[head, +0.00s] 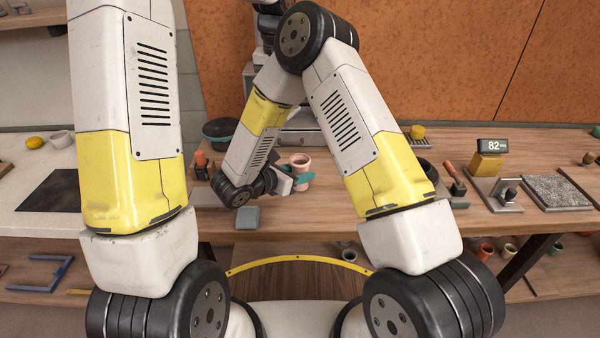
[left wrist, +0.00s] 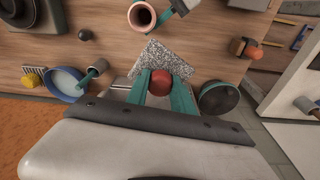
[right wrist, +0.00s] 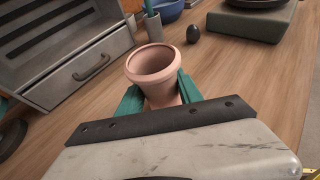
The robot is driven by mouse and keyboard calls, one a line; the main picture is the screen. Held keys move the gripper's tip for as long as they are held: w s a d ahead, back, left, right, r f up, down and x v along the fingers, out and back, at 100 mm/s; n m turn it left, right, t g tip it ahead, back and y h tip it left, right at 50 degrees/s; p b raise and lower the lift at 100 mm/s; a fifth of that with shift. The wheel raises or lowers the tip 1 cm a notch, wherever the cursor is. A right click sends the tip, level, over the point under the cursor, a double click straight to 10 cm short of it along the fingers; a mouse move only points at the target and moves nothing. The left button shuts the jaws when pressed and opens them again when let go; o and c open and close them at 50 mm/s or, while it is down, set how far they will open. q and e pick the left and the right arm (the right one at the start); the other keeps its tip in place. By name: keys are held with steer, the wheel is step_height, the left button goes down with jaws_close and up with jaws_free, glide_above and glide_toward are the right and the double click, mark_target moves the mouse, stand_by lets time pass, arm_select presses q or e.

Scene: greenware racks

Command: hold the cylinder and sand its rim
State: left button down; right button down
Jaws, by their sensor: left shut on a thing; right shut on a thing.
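The pink cylinder (right wrist: 158,75), a flared cup shape with an open rim, is held between the teal fingers of my right gripper (right wrist: 158,97). The cylinder also shows in the head view (head: 299,161) over the table and at the top of the left wrist view (left wrist: 142,15). My right gripper (head: 291,181) is shut on it from the side. My left gripper (left wrist: 160,88) is shut on a round red knob (left wrist: 161,80). A grey speckled pad (left wrist: 160,58) shows beyond the knob; I cannot tell whether they are joined. My left gripper is hidden in the head view.
A blue bowl (left wrist: 66,84) lies on the other side. A speckled slab (head: 556,192) and an "82" display (head: 493,145) are at the table's right. A drawer unit (right wrist: 75,45) stands behind.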

mark_target(294, 173)
stand_by(0.3)
steer(key=c, duration=0.7)
jaws_free()
steer(key=shift+s, duration=0.1)
steer(key=shift+v, duration=4)
steer(key=shift+s+a+r, duration=0.15)
steer(key=shift+s+a, duration=0.1)
steer(key=shift+a, duration=0.1)
